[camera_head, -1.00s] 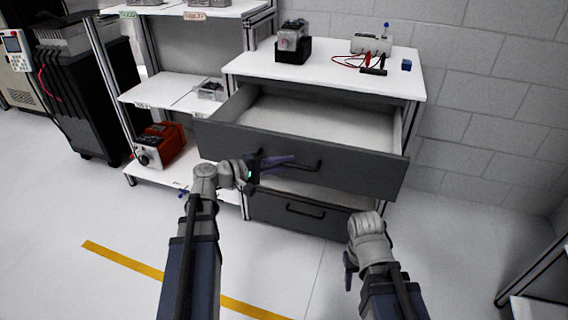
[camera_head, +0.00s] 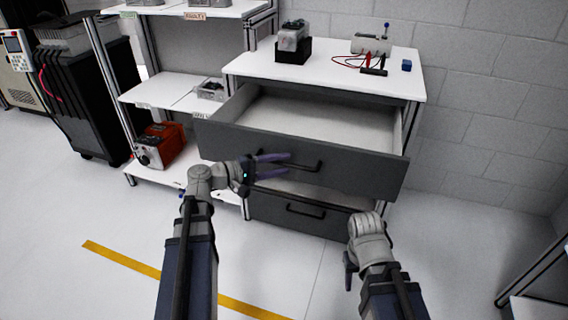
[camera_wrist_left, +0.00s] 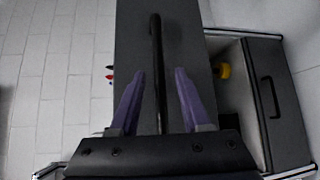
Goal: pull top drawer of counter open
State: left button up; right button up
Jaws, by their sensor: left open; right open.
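The grey top drawer (camera_head: 270,147) of the white-topped counter (camera_head: 330,72) stands pulled far out, and its pale, empty-looking inside shows. Its dark bar handle (camera_head: 318,166) is on the front panel. My left gripper (camera_head: 288,164) is open at the drawer front, by the left part of the handle. In the left wrist view the handle (camera_wrist_left: 156,50) runs between the two spread purple fingers (camera_wrist_left: 158,72), with gaps on both sides. My right gripper (camera_head: 348,270) hangs low at the right, in front of the counter and away from the drawer; its fingers are mostly hidden.
A shelf rack (camera_head: 165,92) with an orange device (camera_head: 162,145) stands at the left. Devices and a blue block (camera_head: 407,65) sit on the counter.

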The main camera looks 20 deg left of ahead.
pick_arm(q)
jog(key=v, duration=0.6)
jog(key=shift+s+p, duration=0.15)
jog(key=shift+p, duration=0.2)
jog(key=shift+a, duration=0.1)
jog(key=s+d+f+m+g+y, duration=0.6)
jog(key=s+d+f+m+y, duration=0.1)
jog(key=d+f, duration=0.25)
jog(key=s+d+f+m+g+y, duration=0.5)
jog(key=s+d+f+m+y, duration=0.2)
jog(key=d+f, duration=0.25)
notch_tip(320, 180, up, 28)
jog(key=p, duration=2.7)
jog(key=shift+d+f+h, duration=0.2)
jog(key=shift+d+h, duration=0.05)
jog(key=shift+h, duration=0.05)
